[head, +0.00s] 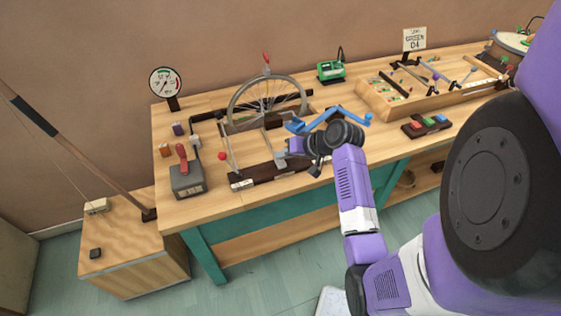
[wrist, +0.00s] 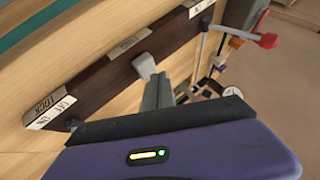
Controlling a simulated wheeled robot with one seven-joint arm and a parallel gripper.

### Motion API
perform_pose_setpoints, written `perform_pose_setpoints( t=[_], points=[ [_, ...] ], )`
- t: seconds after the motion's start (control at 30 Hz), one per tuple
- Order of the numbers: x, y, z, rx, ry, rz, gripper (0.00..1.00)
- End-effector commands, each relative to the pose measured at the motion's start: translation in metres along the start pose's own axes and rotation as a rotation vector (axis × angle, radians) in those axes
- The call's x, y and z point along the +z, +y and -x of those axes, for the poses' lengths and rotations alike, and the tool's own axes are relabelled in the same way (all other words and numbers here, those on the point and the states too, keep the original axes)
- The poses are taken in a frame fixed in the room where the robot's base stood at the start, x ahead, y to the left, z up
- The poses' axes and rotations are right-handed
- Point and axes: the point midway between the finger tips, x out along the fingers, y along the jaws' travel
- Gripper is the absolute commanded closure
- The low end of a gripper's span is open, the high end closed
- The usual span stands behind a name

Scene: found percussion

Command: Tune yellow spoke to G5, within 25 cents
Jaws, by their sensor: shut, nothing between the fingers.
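The spoked wheel (head: 235,99) stands upright in the bench, its lower part hidden. I cannot pick out which spoke is yellow at this size. A dial gauge (head: 166,83) stands at the bench's back left. A dark wooden board (head: 250,178) lies in front of the wheel; in the wrist view the board (wrist: 100,85) carries pale labels and a light grey block (wrist: 145,64). My gripper (head: 281,159) is at this board, shut and empty. In the wrist view its fingers (wrist: 157,88) are close to the grey block; contact is unclear.
A red-knobbed lever (wrist: 267,41) rises at one end of the board. A blue crank (head: 367,118) lies behind my wrist. A red-handled grey box (head: 188,182) stands front left. A green device (head: 331,70) and a wooden tray (head: 372,105) are farther right.

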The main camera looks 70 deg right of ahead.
Motion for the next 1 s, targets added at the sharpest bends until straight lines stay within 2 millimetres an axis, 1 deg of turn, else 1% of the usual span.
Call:
perform_pose_setpoints(
  t=[0.13, 1.0],
  points=[
    [0.0025, 0.0020, -0.0033, 0.000, 0.000, 0.000, 1.00],
    [0.0051, 0.0052, -0.0071, 0.000, 0.001, 0.000, 1.00]
  ],
)
